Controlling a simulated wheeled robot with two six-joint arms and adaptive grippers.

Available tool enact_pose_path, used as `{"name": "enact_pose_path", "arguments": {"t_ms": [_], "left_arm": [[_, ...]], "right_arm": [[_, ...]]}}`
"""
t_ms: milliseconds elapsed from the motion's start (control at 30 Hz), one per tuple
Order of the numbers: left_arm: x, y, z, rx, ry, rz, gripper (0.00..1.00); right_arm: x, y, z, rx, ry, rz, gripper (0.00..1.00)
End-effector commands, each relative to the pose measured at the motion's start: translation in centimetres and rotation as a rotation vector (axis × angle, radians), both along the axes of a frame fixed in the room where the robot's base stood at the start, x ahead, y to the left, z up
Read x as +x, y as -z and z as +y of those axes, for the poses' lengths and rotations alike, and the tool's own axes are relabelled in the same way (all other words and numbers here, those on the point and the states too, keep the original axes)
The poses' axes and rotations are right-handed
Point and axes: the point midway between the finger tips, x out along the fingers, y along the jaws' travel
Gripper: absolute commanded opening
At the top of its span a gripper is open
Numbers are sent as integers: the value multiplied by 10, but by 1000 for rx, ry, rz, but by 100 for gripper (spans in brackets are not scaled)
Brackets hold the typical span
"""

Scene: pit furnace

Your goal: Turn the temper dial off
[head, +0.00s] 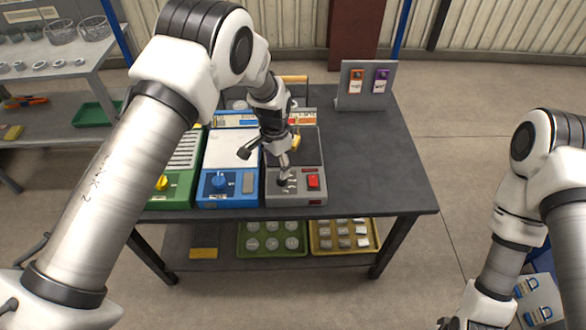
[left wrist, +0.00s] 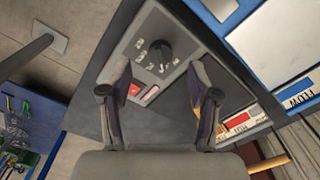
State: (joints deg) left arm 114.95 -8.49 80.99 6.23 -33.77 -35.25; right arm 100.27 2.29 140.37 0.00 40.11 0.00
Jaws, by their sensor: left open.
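A black dial (left wrist: 160,52) sits on the sloped front panel of a grey unit (head: 312,201), with white markings beside it. In the head view the dial (head: 283,183) is just below the left gripper. I cannot read the name on this unit or the dial's setting. My left gripper (head: 268,160) is open and empty, pointing down at the panel. In the left wrist view its fingers (left wrist: 160,80) are apart, with the dial ahead of the gap and no visible contact. My right gripper (head: 462,323) is at the bottom edge, mostly cut off.
A red switch (head: 313,182) is right of the dial. A blue unit (head: 228,188) with a blue dial and a green unit (head: 170,194) with a yellow dial stand to the left. The dark tabletop (head: 375,160) is clear at right. An upright panel (head: 365,88) holds two tags.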

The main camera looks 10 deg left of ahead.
Motion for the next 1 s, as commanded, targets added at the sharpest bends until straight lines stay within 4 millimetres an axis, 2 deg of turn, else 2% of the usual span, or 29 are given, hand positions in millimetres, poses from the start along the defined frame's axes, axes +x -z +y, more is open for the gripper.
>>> {"name": "enact_pose_path", "arguments": {"t_ms": [33, 133, 267, 500, 633, 833, 867, 1000], "left_arm": [[5, -9, -3, -1, 13, 0, 61], [7, -8, -4, -3, 24, 5, 61], [6, 11, -4, -1, 23, 6, 61], [7, 55, -4, -2, 23, 4, 61], [7, 66, -4, -2, 23, 3, 61], [7, 67, -4, -1, 22, 2, 61], [7, 67, -4, -1, 22, 2, 54], [7, 67, -4, -1, 22, 2, 5]], "right_arm": [[0, -2, 0, 0, 0, 0, 40], [0, -3, 0, 0, 0, 0, 40], [0, -8, 0, 0, 0, 0, 40], [0, -16, 0, 0, 0, 0, 40], [0, -17, 0, 0, 0, 0, 40], [0, -16, 0, 0, 0, 0, 40], [0, -16, 0, 0, 0, 0, 40], [0, -16, 0, 0, 0, 0, 40]]}}
